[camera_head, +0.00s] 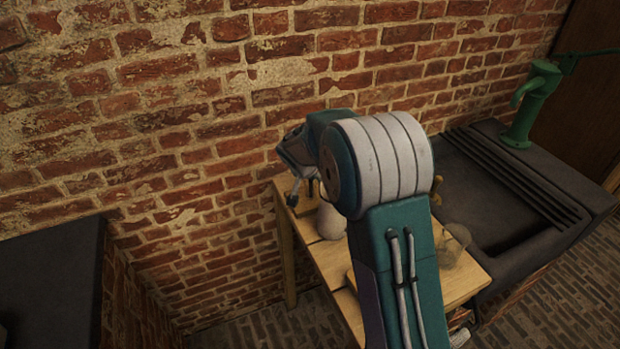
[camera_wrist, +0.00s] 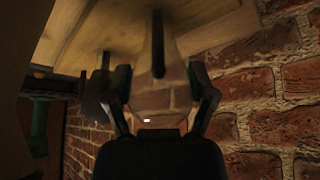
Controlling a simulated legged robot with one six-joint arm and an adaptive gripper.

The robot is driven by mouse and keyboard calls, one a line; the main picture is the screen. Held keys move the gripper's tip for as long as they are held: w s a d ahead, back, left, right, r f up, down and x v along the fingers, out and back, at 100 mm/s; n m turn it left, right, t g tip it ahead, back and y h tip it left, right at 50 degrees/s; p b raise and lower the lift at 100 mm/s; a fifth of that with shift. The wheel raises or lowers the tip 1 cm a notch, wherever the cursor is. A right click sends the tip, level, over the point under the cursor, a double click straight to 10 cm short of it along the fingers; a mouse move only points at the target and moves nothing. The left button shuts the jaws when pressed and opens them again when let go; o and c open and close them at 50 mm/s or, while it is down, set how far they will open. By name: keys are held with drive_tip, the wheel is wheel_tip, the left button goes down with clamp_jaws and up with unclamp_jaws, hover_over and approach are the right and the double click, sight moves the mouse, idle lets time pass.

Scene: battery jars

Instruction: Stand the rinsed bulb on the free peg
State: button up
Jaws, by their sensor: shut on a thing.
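My gripper (camera_wrist: 162,92) is shut on a clear glass bulb (camera_wrist: 155,103), with one dark finger on each side of it in the wrist view. A dark upright peg (camera_wrist: 157,45) shows through the glass, in line with the bulb. I cannot tell whether the peg is inside the bulb or behind it. Another dark peg (camera_wrist: 106,62) stands to the left on the pale wooden board (camera_wrist: 220,27). In the head view my gripper (camera_head: 306,192) is small, over the left end of the wooden bench (camera_head: 463,283); the bulb is not clear there.
A pale jar (camera_head: 331,221) stands on the bench close to my gripper. A clear round glass vessel (camera_head: 452,243) is right of my arm. A dark stone sink (camera_head: 490,205) with a green pump (camera_head: 529,107) stands at the right. The brick wall (camera_head: 210,120) is close behind the bench.

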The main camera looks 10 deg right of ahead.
drive_tip(key=o, duration=0.8)
drive_tip(key=shift+c, duration=0.2)
drive_tip(key=v, duration=1.2)
drive_tip(key=s+d+r+n+y, duration=0.15)
drive_tip(key=s+r, duration=0.25)
drive_tip(key=s, duration=0.4)
drive_tip(key=s+d+r+n, duration=0.15)
drive_tip(key=s+r, duration=0.25)
drive_tip(key=s, duration=0.5)
drive_tip(key=s+f+n+y, duration=0.1)
drive_tip(key=s+n, duration=0.2)
drive_tip(key=s, duration=1.3)
drive_tip(key=shift+f, duration=0.3)
